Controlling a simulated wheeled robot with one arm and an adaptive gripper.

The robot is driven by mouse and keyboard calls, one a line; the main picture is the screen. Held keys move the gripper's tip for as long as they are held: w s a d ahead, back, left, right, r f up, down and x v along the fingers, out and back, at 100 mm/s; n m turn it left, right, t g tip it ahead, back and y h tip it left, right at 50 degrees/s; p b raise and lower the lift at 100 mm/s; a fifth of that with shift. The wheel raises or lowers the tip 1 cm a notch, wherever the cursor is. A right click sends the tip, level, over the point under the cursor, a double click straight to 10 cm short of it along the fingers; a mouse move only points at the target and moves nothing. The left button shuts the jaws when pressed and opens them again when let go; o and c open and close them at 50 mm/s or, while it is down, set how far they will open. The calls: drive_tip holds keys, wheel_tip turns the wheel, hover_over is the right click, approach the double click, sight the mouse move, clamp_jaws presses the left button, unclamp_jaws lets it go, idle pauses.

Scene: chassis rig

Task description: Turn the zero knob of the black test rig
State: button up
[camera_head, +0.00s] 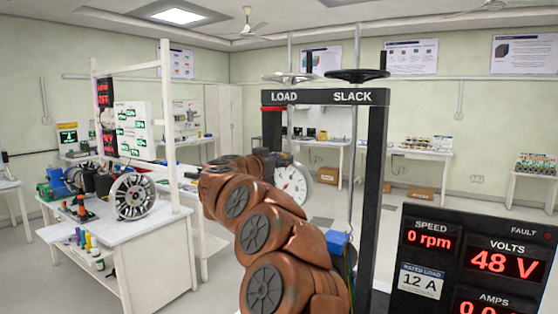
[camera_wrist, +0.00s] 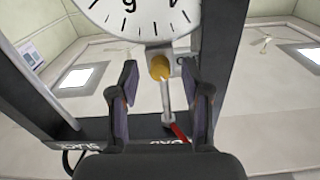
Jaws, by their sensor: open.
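The black test rig (camera_head: 376,190) is a tall frame with LOAD and SLACK on its crossbar. A white round dial (camera_head: 293,185) hangs in it, partly behind my brown arm. In the wrist view, the dial (camera_wrist: 140,15) appears upside down, with a small yellow-orange knob (camera_wrist: 160,68) at its rim, which I take to be the zero knob. My gripper (camera_wrist: 160,82) is open, one finger on each side of the knob, with gaps visible. Whether the fingertips reach the knob's depth is unclear. In the head view, the knob and fingers are hidden.
A grey handwheel (camera_head: 290,78) and a black handwheel (camera_head: 357,76) sit above the crossbar. A black meter panel (camera_head: 470,262) stands at the right front. A white bench (camera_head: 150,240) with wheel hardware is at left. A metal rod and red part (camera_wrist: 180,132) lie near the fingers.

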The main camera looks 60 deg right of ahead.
drive_tip(key=a, duration=1.1)
drive_tip(key=shift+s+a, duration=0.3)
drive_tip(key=shift+a, duration=0.1)
drive_tip(key=shift+w, duration=0.1)
